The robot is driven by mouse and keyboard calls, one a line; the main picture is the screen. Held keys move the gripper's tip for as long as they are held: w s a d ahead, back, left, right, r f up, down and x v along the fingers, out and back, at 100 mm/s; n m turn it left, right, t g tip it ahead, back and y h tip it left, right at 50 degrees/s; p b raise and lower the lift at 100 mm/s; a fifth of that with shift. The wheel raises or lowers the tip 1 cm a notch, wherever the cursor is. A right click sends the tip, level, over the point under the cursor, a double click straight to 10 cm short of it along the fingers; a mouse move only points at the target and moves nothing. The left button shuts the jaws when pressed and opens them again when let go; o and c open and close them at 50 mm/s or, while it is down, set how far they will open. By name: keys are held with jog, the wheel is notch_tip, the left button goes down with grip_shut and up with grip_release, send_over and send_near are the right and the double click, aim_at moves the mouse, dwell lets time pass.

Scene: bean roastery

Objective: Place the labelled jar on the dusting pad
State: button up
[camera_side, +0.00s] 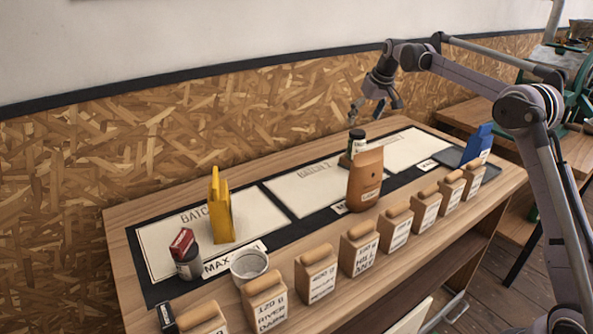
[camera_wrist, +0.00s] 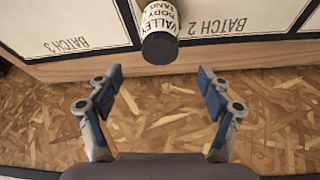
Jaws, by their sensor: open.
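A labelled jar (camera_side: 356,143) with a dark lid stands behind an orange-brown bag, near the border between two batch sheets; the bag hides its lower part. My gripper (camera_side: 366,108) is above and behind the jar. In the wrist view my gripper (camera_wrist: 158,80) is open and empty, its fingers apart, with the jar beyond the fingertips. A dark flat pad (camera_side: 449,157) lies at the right end, beside a blue bag; I cannot tell if it is the dusting pad.
The orange-brown bag (camera_side: 366,180) stands close in front of the jar. A yellow bag (camera_side: 219,207), another dark jar (camera_side: 188,264) beside a red box (camera_side: 181,241), and a pale bowl (camera_side: 249,264) are at left. Several labelled blocks line the front edge. The OSB wall (camera_side: 200,125) is behind.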

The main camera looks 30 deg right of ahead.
jog(key=s+a+r+n+t, duration=0.1)
jog(key=s+a+r, duration=0.2)
jog(key=s+a, duration=0.45)
jog(key=s+a+r, duration=0.3)
jog(key=s+a, duration=0.3)
jog(key=s, duration=0.3)
jog(key=s+a+f+t, duration=0.1)
jog(key=s+a+f, duration=0.3)
jog(key=s, duration=0.5)
jog(key=s+a+f, duration=0.4)
jog(key=s+f, duration=0.2)
jog(key=s, duration=0.4)
jog(key=shift+f+n+t+y, duration=0.3)
jog(key=shift+f+n+t, duration=0.1)
jog(key=shift+s, duration=0.1)
